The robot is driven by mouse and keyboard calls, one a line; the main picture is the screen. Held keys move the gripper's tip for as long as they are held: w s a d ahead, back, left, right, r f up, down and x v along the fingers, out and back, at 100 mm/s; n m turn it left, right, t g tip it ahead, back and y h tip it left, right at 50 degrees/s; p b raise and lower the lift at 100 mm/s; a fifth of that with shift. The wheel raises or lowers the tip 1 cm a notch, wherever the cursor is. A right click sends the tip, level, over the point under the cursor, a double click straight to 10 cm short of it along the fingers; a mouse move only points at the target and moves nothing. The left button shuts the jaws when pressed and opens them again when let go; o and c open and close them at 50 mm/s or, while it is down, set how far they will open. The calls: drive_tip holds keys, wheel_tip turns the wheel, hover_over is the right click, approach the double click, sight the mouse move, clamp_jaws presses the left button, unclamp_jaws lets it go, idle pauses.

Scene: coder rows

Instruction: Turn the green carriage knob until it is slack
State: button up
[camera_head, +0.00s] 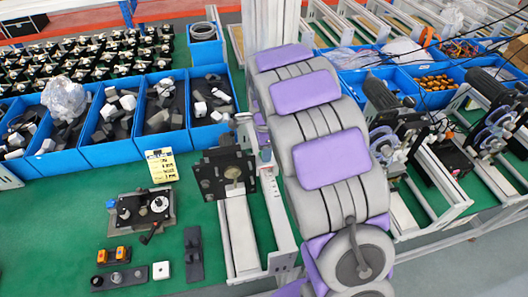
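I cannot make out a green carriage knob in the head view; part of the bench is hidden behind my grey and purple arm. A black fixture (208,181) with a round brass-coloured disc stands at the head of a pale metal rail (240,235), just left of my arm. Whether this fixture is the carriage is not clear. My arm runs down the middle of the view to the bottom edge. My gripper does not show.
The bench top (75,205) is green. A grey plate with a dial (141,208), an orange-button box (114,256) and a black bracket (194,254) lie left of the rail. Blue bins (110,153) line the back. More rail fixtures stand at right.

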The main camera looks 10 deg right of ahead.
drive_tip(key=c, duration=0.7)
drive_tip(key=n, duration=0.3)
drive_tip(key=shift+n, duration=0.3)
drive_tip(key=n, duration=0.4)
drive_tip(key=shift+s+n, duration=0.1)
drive_tip(key=shift+n, duration=1.3)
drive_tip(key=n+p, duration=0.1)
drive_tip(key=n, duration=0.2)
drive_tip(key=shift+r, duration=0.1)
drive_tip(key=n, duration=0.4)
drive_tip(key=shift+p, duration=0.35)
drive_tip(key=n, duration=0.3)
drive_tip(key=shift+p, duration=0.3)
